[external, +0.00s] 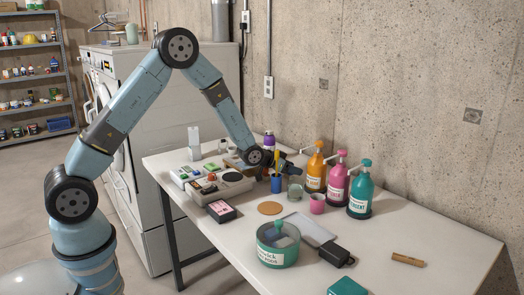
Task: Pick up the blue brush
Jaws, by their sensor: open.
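A small upright blue piece (276,184) with a yellow stick (277,158) rising from it stands on the white table. I cannot tell whether it is the blue brush or a holder with a brush in it. My gripper (284,164) is open at the end of the lowered arm, close beside the yellow stick. Its fingers are small and dark here, and I cannot tell whether they touch the stick. No other clearly blue brush shows on the table.
Orange (316,172), pink (336,188) and teal (361,193) pump bottles stand right of the gripper. A clear glass (295,189) and pink cup (317,203) are close by. A grey tray (222,186) lies left, a teal tub (278,246) in front. The right table end is mostly clear.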

